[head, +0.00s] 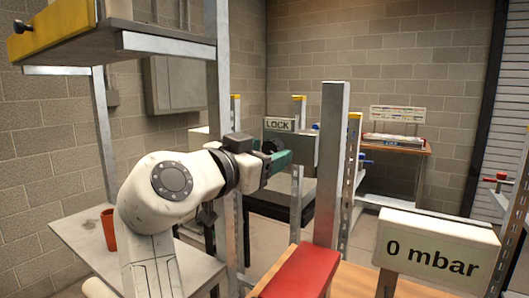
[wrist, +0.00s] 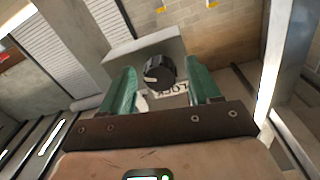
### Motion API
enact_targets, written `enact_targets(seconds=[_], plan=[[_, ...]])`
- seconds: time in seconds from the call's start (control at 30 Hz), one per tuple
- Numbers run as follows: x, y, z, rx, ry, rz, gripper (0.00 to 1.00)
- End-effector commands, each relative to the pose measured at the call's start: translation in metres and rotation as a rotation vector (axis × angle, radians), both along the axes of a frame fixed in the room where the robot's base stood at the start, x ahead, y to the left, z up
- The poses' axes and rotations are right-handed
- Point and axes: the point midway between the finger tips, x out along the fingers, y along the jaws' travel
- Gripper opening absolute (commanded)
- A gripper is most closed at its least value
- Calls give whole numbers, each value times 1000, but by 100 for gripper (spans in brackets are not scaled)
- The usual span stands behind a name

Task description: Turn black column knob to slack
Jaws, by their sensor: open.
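The black knob (wrist: 159,72) sits on a grey metal plate (wrist: 118,62) in the wrist view. It has a pale pointer mark towards its lower left, and a LOCK label (wrist: 168,90) is partly visible below it. My gripper (wrist: 160,65) is open, with one green finger on each side of the knob and visible gaps between. In the head view the knob (head: 270,146) shows dark behind my green fingers (head: 279,159), near the LOCK sign (head: 279,124). I cannot tell how deep the fingers reach around it.
A grey metal post (head: 331,160) stands just right of my gripper, with a red-topped bench (head: 300,274) at its foot. A "0 mbar" display (head: 435,246) is at the front right. A yellow-edged shelf (head: 55,33) hangs upper left, above an orange cup (head: 108,229).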

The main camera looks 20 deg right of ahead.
Motion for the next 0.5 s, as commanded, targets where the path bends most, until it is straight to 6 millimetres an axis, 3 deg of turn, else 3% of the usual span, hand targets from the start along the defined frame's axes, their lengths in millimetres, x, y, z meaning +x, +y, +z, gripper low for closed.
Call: enact_targets(seconds=[0.17,0.5], plan=[[0,0,0,0,0,0,60],[0,0,0,1,1,0,27]])
